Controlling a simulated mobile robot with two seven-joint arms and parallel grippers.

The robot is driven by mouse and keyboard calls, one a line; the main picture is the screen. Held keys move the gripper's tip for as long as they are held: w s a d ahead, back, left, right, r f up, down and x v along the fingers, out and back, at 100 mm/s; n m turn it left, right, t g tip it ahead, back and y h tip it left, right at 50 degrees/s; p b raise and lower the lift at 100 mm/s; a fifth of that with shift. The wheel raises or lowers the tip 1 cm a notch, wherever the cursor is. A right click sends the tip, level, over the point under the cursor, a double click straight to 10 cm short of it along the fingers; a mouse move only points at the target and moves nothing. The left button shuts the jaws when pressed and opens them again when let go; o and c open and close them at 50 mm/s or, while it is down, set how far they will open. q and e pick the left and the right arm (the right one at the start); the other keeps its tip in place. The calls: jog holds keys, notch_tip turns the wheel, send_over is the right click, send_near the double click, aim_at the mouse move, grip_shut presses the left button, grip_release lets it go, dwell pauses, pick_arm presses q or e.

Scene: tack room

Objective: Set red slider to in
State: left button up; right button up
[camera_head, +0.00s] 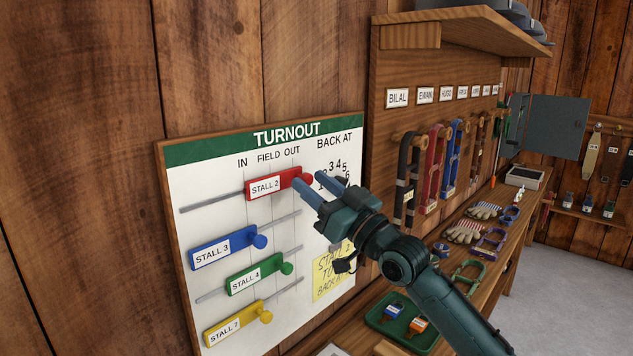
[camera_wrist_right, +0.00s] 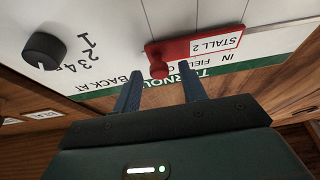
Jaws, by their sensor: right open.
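The red slider (camera_head: 265,185), labelled STALL 2, sits at the right end of its track on the white TURNOUT board (camera_head: 205,180), on the OUT side. Bare track shows to its left. Its round red knob is at its right end. The slider also shows in the right wrist view (camera_wrist_right: 175,49). My right gripper (camera_head: 299,188) is open, with its two blue fingers pointing at the board. In the wrist view the knob (camera_wrist_right: 158,71) lies between and just beyond the fingertips; contact cannot be told. My left gripper is not in view.
Below are the blue (camera_head: 222,248), green (camera_head: 255,276) and yellow (camera_head: 235,323) sliders. A dark round knob (camera_wrist_right: 43,47) is by the BACK AT numbers. A yellow note (camera_head: 330,275) is partly hidden by my arm. A bench with a green tray (camera_head: 378,322) runs along the right.

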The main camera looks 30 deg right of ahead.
grip_shut()
dwell(0.5)
